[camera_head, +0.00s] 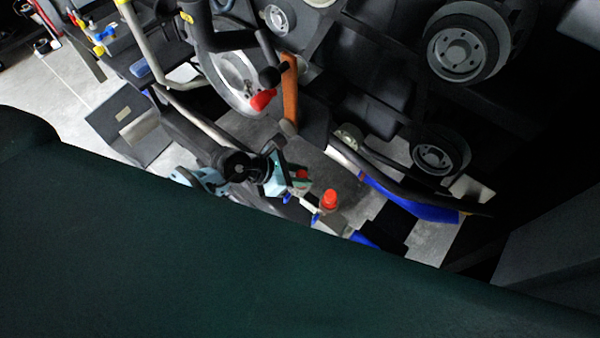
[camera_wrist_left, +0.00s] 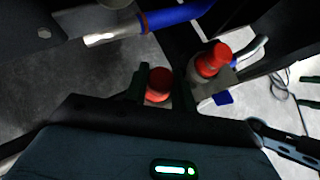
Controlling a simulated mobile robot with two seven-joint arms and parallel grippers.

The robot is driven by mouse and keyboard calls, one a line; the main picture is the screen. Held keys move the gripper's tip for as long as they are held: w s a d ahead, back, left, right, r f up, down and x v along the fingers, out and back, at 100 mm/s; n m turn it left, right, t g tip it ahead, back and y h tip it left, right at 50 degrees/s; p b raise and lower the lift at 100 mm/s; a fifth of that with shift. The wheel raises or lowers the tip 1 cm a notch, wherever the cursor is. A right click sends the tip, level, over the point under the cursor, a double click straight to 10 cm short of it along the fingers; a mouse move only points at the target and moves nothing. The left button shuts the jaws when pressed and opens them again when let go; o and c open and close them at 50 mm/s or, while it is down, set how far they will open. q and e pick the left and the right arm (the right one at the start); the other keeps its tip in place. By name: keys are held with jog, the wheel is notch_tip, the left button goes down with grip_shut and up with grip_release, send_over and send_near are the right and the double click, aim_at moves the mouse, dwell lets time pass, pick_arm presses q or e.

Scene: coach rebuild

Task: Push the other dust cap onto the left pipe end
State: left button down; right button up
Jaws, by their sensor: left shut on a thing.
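My left gripper (camera_head: 296,181) is shut on a red dust cap (camera_head: 302,174). In the left wrist view the held cap (camera_wrist_left: 158,85) sits between the two dark fingers of the gripper (camera_wrist_left: 161,94). Another red cap (camera_head: 330,198) sits upright on a pale fitting just right of the gripper; it also shows in the left wrist view (camera_wrist_left: 213,59). A bare silver pipe end (camera_wrist_left: 101,39) with a blue pipe (camera_wrist_left: 178,14) behind it lies at the upper left of the wrist view, apart from the held cap. My right gripper is not in view.
Dark machinery with grey wheel hubs (camera_head: 459,53) fills the upper right. A blue pipe (camera_head: 410,200) runs along a dark bar at the right. A red knob (camera_head: 262,99) and an orange post (camera_head: 289,90) stand above the gripper. Pale floor shows at the left.

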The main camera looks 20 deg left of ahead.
pick_arm(q)
jog(key=shift+s+f, duration=0.1)
jog(key=shift+f, duration=0.15)
jog(key=c, duration=1.1)
grip_release()
jog(key=o, duration=0.4)
jog(key=shift+r, duration=0.15)
